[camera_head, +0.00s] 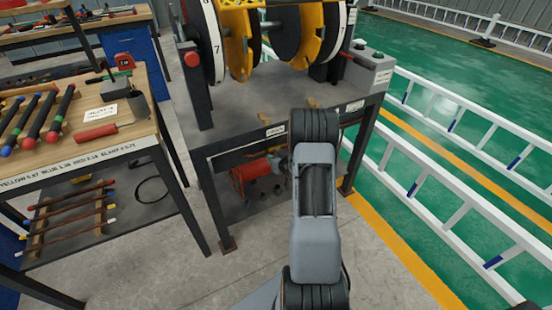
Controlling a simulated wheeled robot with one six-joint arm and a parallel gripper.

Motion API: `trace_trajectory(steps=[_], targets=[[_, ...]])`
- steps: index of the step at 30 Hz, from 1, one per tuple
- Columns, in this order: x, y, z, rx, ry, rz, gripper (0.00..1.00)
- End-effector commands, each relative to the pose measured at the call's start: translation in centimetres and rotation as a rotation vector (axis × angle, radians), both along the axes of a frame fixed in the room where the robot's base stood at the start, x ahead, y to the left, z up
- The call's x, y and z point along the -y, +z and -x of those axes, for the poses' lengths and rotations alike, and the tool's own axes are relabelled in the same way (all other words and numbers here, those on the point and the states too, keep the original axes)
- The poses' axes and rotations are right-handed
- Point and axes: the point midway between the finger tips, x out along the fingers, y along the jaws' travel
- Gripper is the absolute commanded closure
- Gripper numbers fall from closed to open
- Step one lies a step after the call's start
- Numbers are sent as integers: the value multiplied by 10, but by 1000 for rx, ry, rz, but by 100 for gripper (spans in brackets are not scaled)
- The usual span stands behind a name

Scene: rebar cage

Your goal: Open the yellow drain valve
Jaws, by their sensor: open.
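I cannot clearly make out the yellow drain valve. Two small yellow-brown pieces, one left (263,117) and one right (313,103), stand at the front edge of the grey machine bench (225,108); they are too small to tell whether either is a valve handle. White labels, including one at the left (275,130), are on the bench's front rail. My grey and black arm rises in front of the bench and hides part of its front and lower shelf. My gripper does not show.
A red cylinder (250,180) sits under the machine bench. A wooden-topped table (130,132) with coloured bars and a red-handled tool (96,133) stands at left. White railings (450,188) line the green floor at right. Bare concrete (165,255) lies in front.

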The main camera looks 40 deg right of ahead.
Motion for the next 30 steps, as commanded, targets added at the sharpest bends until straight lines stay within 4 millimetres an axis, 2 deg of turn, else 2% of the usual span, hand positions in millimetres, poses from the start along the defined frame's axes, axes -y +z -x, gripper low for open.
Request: trace_trajectory(steps=[2, 16, 26, 30], targets=[[0, 0, 0, 0, 0, 0, 55], [0, 0, 0, 0, 0, 0, 100], [1, 0, 0, 0, -1, 3, 100], [8, -1, 4, -2, -13, 23, 100]])
